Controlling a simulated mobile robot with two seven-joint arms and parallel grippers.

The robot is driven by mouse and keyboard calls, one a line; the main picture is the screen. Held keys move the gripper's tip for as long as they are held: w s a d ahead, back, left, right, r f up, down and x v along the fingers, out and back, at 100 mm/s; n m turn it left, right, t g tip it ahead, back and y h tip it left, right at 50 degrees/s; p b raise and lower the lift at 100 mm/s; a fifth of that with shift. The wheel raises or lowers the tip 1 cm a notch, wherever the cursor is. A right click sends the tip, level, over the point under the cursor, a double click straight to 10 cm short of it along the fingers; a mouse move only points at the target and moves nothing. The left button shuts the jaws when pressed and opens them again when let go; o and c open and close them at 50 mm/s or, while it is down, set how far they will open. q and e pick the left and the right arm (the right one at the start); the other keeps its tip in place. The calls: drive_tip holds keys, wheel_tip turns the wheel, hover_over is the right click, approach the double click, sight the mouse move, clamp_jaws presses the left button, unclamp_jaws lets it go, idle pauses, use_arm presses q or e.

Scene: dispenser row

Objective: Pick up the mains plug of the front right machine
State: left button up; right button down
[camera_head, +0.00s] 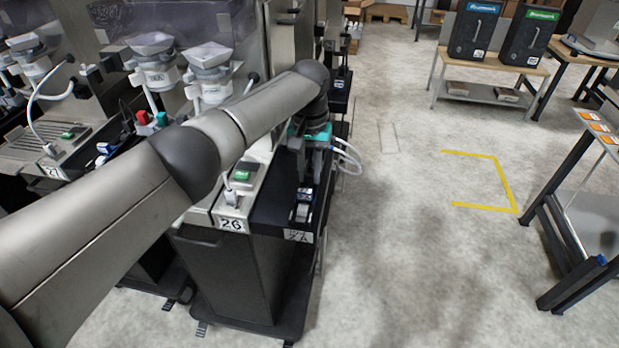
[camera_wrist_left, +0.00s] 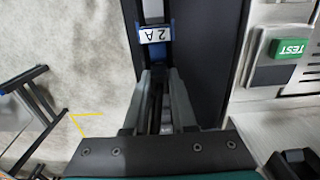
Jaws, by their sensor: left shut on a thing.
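The front machine on the right (camera_head: 245,270) is a dark cabinet with the number 26 and a smaller plate reading 2 A on its front. My left gripper (camera_head: 303,180), with a teal body, points down over the machine's black side shelf. Below its fingers is a small blue and black piece with a white label (camera_head: 303,197). In the left wrist view, my left gripper (camera_wrist_left: 158,80) is shut on a narrow dark thing, apparently the mains plug (camera_wrist_left: 157,103), mostly hidden between the fingers. My right gripper is not in view.
A green TEST button (camera_wrist_left: 289,48) sits on the machine top beside the gripper. White cable loops (camera_head: 347,158) hang beside my left gripper. More machines stand left and behind. The floor to the right is open, with a yellow marking (camera_head: 500,185) and a table (camera_head: 580,215).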

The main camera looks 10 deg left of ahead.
sight(310, 171)
use_arm(q)
clamp_jaws()
wheel_tip(310, 171, up, 20)
drive_tip(key=p, duration=0.3)
drive_tip(key=shift+r+p, duration=1.05)
drive_tip(key=shift+p, duration=0.5)
idle(1.1)
wheel_tip(310, 171, up, 3)
drive_tip(key=p, duration=0.5)
idle(0.4)
